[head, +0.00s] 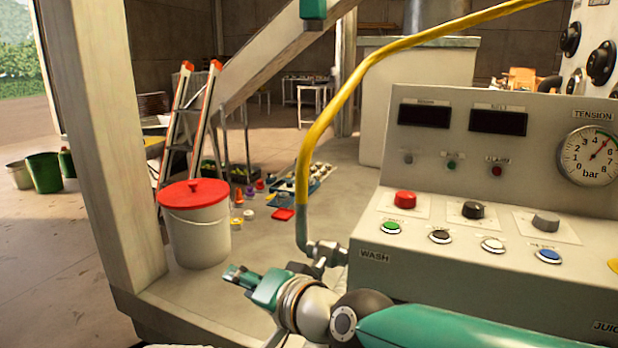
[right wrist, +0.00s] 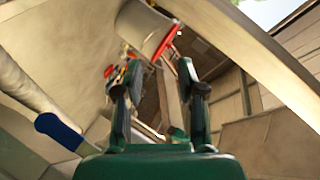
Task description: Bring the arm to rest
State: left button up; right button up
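My right arm comes in from the lower right in the head view, with a green forearm. Its gripper (head: 240,278) points left, in front of the control panel (head: 440,275) and below the white bucket. In the right wrist view the two dark green fingers of my right gripper (right wrist: 160,90) stand apart with nothing between them. It is open and empty. My left gripper is not in view.
A white bucket with a red lid (head: 195,225) stands on the platform; it also shows in the right wrist view (right wrist: 143,28). A yellow hose (head: 318,130) rises from a metal valve (head: 326,252) close to my right gripper. A stepladder (head: 190,115) stands behind.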

jog(key=s+d+f+g+h+p, duration=0.1)
jog(key=s+f+g, duration=0.1)
jog(key=f, duration=0.6)
jog(key=s+f+g+h+p, duration=0.1)
jog(key=s+f+g, duration=0.15)
jog(key=f, duration=0.45)
jog(key=s+d+f+g+h+p, duration=0.1)
jog(key=s+d+f+h+p, duration=0.15)
jog(key=d+p, duration=0.7)
jog(key=s+d+f+g+h+p, duration=0.15)
jog(key=s+d+f+p, duration=0.4)
jog(key=p, duration=0.75)
pick_arm(q)
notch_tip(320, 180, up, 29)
jog(key=p, duration=0.5)
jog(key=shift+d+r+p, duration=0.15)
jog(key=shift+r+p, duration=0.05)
jog(key=shift+p, duration=0.15)
pick_arm(e)
jog(key=s+d+g, duration=0.2)
jog(key=s+d, duration=0.3)
jog(key=s, duration=0.3)
jog(key=shift+s+d+n, duration=0.25)
jog(key=shift+d+n, duration=0.05)
jog(key=shift+d, duration=0.1)
